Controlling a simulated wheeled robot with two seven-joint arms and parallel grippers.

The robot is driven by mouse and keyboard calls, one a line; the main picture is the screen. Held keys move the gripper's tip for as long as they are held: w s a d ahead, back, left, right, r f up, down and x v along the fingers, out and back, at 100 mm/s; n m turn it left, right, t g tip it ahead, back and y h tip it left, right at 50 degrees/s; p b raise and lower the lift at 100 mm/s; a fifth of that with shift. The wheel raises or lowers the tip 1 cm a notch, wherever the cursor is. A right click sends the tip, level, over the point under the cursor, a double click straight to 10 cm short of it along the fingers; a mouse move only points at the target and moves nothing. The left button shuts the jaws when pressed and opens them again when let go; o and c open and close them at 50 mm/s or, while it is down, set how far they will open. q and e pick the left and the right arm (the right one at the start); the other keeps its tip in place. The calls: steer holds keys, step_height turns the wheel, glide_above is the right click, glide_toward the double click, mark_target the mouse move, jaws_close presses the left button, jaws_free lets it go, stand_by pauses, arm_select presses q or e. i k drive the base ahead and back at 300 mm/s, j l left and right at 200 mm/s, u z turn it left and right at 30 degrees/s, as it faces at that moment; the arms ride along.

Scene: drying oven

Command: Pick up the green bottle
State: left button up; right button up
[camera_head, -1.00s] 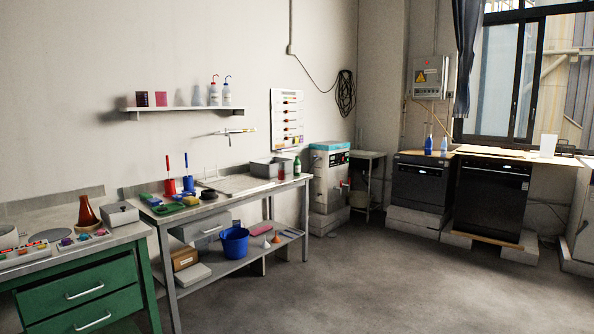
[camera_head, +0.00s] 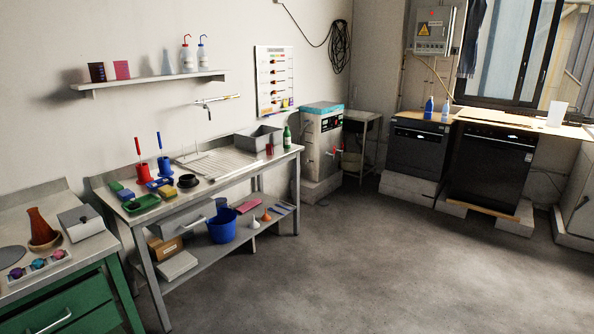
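The green bottle (camera_head: 287,137) stands upright at the far right end of the metal sink table (camera_head: 215,187). It is dark green with a pale label and stands just right of a small red cup (camera_head: 269,149) and the grey basin (camera_head: 258,138). Neither of my grippers shows in the head view.
A white and teal machine (camera_head: 321,145) stands on a block beyond the table's right end. Black appliances (camera_head: 487,167) line the back right. A green-drawer bench (camera_head: 65,310) is at the lower left. The grey floor (camera_head: 370,270) in front is clear.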

mark_target(287, 135)
steer(key=i+u, duration=0.25)
steer(key=i, duration=2.45)
